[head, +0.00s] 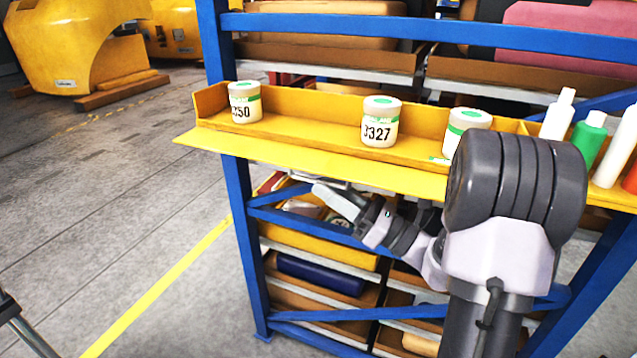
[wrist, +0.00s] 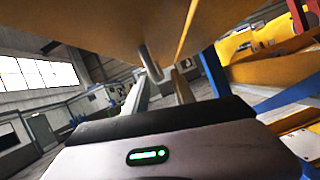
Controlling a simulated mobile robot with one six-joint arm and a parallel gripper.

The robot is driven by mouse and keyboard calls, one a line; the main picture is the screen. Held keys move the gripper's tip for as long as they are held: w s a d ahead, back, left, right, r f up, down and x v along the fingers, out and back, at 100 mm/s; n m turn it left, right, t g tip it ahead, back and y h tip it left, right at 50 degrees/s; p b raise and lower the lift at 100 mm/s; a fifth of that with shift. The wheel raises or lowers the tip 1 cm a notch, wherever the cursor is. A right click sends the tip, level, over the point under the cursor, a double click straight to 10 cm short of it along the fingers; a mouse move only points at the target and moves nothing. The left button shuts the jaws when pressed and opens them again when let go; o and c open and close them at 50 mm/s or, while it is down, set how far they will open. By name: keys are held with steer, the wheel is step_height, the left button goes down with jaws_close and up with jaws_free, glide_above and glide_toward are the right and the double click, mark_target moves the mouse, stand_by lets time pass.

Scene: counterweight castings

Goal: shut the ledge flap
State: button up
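The yellow ledge flap (head: 300,158) hangs out from the front of the yellow ledge (head: 310,124), close to flat and sloping slightly down. In the wrist view the yellow underside of the flap (wrist: 110,25) fills the top. My gripper (head: 318,186) is below the flap, partly hidden by its front edge in the head view. A short grey peg-like part (wrist: 150,65) shows under the flap close to the fingers. I cannot tell whether they touch.
White tubs, one marked 3327 (head: 381,122) and another marked 350 (head: 245,102), stand on the ledge behind the flap. Bottles (head: 588,140) stand at the right. Blue rack posts (head: 243,240) and lower bins surround my arm. Open floor (head: 110,190) lies to the left.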

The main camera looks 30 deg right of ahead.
steer(key=shift+x, duration=1.5)
jaws_close()
